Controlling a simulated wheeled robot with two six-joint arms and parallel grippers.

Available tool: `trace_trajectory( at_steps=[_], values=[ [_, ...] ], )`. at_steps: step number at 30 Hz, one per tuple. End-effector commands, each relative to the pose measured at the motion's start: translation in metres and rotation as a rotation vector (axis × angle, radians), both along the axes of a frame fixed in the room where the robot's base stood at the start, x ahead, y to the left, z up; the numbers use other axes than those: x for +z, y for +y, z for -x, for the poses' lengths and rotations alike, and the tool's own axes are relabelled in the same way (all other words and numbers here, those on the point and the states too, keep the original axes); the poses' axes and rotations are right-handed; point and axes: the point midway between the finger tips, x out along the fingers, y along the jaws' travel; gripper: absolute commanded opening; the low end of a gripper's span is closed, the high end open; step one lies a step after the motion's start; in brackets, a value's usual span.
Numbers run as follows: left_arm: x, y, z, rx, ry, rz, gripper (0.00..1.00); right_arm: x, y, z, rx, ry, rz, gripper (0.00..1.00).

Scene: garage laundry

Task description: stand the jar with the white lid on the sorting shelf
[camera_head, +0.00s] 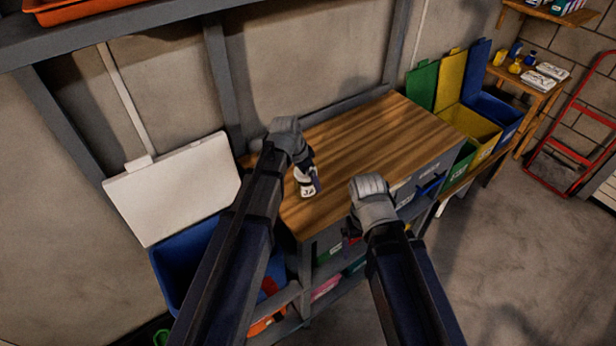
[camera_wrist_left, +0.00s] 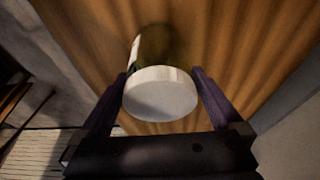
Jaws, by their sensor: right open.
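The jar (camera_wrist_left: 151,50) shows in the left wrist view as a dark glass body with a pale label and a round white lid (camera_wrist_left: 160,95) facing the camera. My left gripper (camera_wrist_left: 160,82) has a dark finger against each side of the lid, so it looks shut on the jar. Wood grain lies behind the jar; whether it touches the wood I cannot tell.
Wooden shelves (camera_head: 545,82) with bottles and white packs stand at the back right; which is the sorting shelf I cannot tell. Green, yellow and blue bins (camera_head: 505,112) stand right of the bench. A blue bin (camera_head: 180,262) with a raised white lid is at left. A red hand truck (camera_head: 580,115) leans right.

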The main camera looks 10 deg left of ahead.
Motion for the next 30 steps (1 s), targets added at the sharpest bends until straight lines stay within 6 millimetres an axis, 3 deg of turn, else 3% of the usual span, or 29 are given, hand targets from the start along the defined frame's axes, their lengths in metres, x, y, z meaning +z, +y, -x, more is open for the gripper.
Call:
trace_trajectory(
  at_steps=[11,30],
  values=[
    [0.013,0.001,0.002,0.000,0.000,0.000,1.00,0.013,0.000,0.000,0.000,0.000,0.000,1.00],
    [0.102,0.020,0.021,0.000,0.000,0.000,1.00,0.102,0.000,0.000,0.002,0.000,0.000,1.00]
  ],
)
